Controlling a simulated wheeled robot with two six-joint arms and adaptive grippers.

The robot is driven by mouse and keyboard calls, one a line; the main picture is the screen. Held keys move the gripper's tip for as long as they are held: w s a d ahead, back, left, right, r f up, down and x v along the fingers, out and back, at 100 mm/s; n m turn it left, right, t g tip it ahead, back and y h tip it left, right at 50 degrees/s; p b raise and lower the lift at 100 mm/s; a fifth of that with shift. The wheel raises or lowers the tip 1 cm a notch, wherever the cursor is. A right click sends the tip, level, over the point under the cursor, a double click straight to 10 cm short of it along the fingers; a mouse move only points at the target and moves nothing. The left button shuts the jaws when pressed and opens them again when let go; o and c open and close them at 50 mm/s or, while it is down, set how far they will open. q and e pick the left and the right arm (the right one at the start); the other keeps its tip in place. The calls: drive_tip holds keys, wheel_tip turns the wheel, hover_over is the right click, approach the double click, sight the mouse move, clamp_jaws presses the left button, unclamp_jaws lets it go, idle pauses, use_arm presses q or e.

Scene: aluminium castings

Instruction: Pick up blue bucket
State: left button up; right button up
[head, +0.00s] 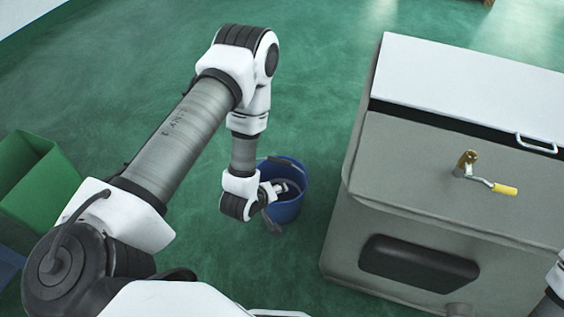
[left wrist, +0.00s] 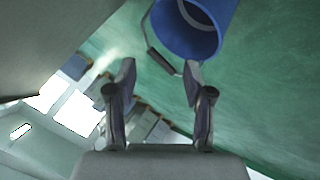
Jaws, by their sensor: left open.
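The blue bucket (head: 291,208) stands on the green floor, left of the grey cabinet. My left gripper (head: 274,206) is at the bucket's near left side in the head view, with its fingers spread and partly covering the bucket. In the left wrist view the bucket (left wrist: 201,41) is at the top, beyond the open fingers of my left gripper (left wrist: 159,72). The bucket's wire handle with a dark grip (left wrist: 161,61) appears between the fingertips, and nothing is clamped. I cannot tell whether a finger touches the bucket. My right gripper is not in view.
A large grey cabinet (head: 440,185) with a white lid (head: 470,85) and a yellow-handled crank (head: 503,189) stands right of the bucket. A green bin (head: 60,190) is at the far left. The floor behind the bucket is clear.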

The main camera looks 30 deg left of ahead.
sight(282, 160)
use_arm(q)
drive_tip(key=w+a+f+n+t+y+b, duration=0.1)
drive_tip(key=w+a+f+n+t+b, duration=0.4)
drive_tip(key=f+b, duration=0.4)
drive_tip(key=w+a+f+n+b, duration=0.1)
drive_tip(key=w+b, duration=0.2)
drive_tip(key=w, duration=0.1)
drive_tip(key=w+a+n+t+y+b, duration=0.1)
drive_tip(key=w+b, duration=0.3)
drive_tip(key=w+a+f+n+t+b, duration=0.1)
drive_tip(key=w+a+n+b, duration=0.1)
drive_tip(key=w+b, duration=0.1)
drive_tip(key=shift+x, duration=0.95)
drive_tip(key=shift+d, duration=0.2)
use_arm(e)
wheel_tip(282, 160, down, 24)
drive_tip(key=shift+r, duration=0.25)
use_arm(q)
clamp_jaws()
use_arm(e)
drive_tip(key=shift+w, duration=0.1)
